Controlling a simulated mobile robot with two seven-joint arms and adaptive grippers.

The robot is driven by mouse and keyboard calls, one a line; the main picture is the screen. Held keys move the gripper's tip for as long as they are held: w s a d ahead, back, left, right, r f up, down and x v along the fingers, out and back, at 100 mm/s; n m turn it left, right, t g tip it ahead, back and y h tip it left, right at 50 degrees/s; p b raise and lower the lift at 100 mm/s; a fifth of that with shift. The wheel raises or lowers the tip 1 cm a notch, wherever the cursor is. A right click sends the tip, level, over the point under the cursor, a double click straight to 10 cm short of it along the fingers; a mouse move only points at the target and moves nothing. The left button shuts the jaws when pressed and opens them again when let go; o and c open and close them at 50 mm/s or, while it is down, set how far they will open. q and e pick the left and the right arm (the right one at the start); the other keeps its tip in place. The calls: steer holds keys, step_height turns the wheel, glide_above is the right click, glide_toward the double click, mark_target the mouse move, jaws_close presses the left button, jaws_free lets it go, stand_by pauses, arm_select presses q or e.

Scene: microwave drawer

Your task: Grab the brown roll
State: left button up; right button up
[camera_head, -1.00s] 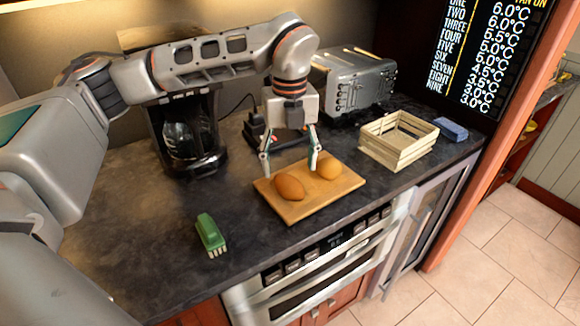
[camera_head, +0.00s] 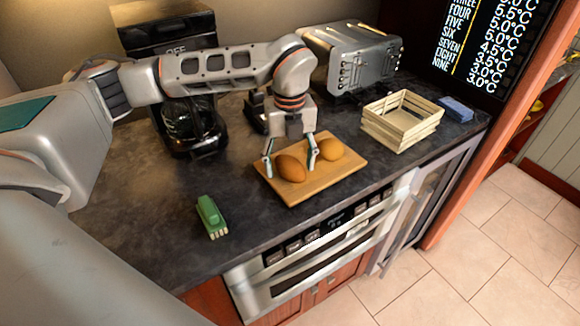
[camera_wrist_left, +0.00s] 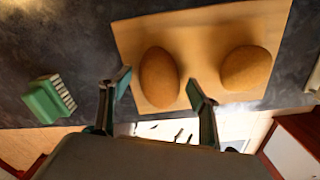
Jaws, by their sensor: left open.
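The brown roll (camera_head: 290,168) lies on a wooden cutting board (camera_head: 302,194) on the dark counter. A lighter, tan roll (camera_head: 331,150) lies to its right on the same board. My left gripper (camera_head: 290,167) is open, pointing down, with its fingertips to either side of the brown roll. In the left wrist view, the brown roll (camera_wrist_left: 159,77) shows just beyond and between the two open fingers, and the other roll (camera_wrist_left: 246,68) is to the right of the right finger. I cannot tell whether the fingers touch the roll. My right gripper is not in view.
A green brush (camera_head: 211,216) lies left of the board. A wooden crate (camera_head: 402,121) stands to the right, with a blue sponge (camera_head: 456,109) beyond it. A toaster (camera_head: 350,60) and coffee maker (camera_head: 188,125) stand at the back. The counter's left front is clear.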

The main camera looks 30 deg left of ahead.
arm_select(q)
steer(key=c, duration=1.2)
steer(key=shift+r, duration=0.1)
